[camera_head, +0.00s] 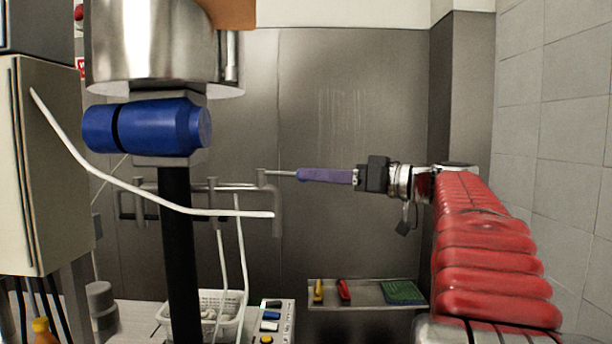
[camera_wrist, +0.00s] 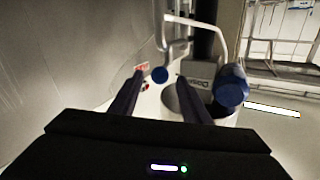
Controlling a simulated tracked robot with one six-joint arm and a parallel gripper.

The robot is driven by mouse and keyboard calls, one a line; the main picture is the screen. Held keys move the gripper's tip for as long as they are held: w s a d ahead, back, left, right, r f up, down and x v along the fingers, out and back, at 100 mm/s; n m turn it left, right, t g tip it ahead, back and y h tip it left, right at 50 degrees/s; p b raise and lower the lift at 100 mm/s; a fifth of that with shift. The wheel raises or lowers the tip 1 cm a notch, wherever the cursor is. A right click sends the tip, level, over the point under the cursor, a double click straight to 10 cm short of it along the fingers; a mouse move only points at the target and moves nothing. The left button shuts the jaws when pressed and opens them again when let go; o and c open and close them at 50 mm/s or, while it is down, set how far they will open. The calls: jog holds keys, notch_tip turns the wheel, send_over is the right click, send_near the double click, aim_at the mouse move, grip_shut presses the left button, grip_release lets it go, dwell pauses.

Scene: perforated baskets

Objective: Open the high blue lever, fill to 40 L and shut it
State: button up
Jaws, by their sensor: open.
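In the head view my gripper (camera_head: 303,175) reaches left from the right side. Its purple-looking fingers overlap in side view. A thin pale rod (camera_head: 281,173) runs from the tips to a grey pipe fitting (camera_head: 263,179). I see no readable litre display.
A steel vessel (camera_head: 155,45) with a large blue cylinder (camera_head: 150,127) below it stands left. A white curved tube (camera_head: 130,190) hangs in front. Below are a white basket (camera_head: 237,300), a button panel (camera_head: 275,325) and a grey shelf (camera_head: 365,296) with small items. A tiled wall (camera_head: 560,130) is right.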

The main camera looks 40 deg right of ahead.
aim_at(284, 174)
jog(key=shift+x, duration=2.1)
grip_shut()
